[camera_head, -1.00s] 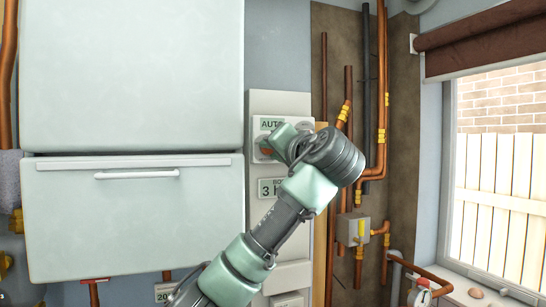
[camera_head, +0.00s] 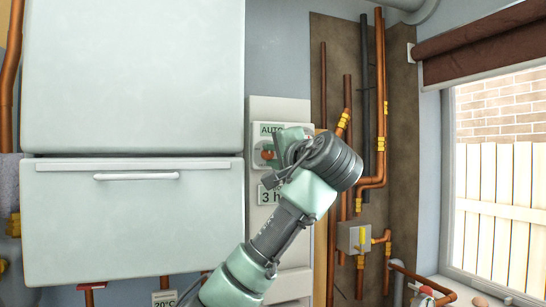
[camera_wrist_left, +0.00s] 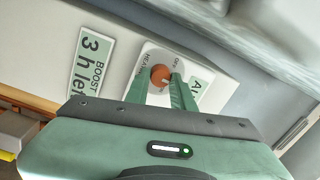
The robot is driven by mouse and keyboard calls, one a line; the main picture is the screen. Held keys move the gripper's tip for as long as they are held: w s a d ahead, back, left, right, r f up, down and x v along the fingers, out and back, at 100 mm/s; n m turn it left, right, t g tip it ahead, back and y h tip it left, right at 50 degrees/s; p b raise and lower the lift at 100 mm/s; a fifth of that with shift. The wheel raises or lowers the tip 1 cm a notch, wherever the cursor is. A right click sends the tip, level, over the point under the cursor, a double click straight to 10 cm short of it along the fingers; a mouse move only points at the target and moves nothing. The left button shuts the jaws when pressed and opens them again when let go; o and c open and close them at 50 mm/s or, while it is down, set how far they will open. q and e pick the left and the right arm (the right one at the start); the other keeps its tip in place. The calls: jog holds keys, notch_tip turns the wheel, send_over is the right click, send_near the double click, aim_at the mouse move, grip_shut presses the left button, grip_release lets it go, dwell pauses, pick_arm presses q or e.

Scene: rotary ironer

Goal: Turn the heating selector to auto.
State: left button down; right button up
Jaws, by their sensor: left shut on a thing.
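The heating selector is an orange-brown round knob (camera_wrist_left: 160,77) on a pale dial plate (camera_wrist_left: 147,62) in the left wrist view. In the head view the knob (camera_head: 267,152) shows partly at the left of my gripper, under a green "AUTO" label (camera_head: 271,129). My left gripper (camera_head: 280,150) is at the knob, its green fingers (camera_wrist_left: 162,88) on either side of it and shut on it. The gripper and wrist hide part of the dial. I cannot read the pointer's exact setting. My right gripper is not in view.
A "BOOST 3 h" label (camera_wrist_left: 91,62) is beside the dial on the control panel (camera_head: 280,107). A large white cabinet (camera_head: 132,220) is to the left. Copper pipes (camera_head: 381,100) and a window (camera_head: 500,180) are to the right.

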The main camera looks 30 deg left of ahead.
pick_arm(q)
jog(key=c, duration=1.2)
grip_release()
jog(key=b+v, duration=0.4)
jog(key=v, duration=0.3)
jog(key=shift+s+d, duration=0.25)
jog(key=shift+f, duration=0.1)
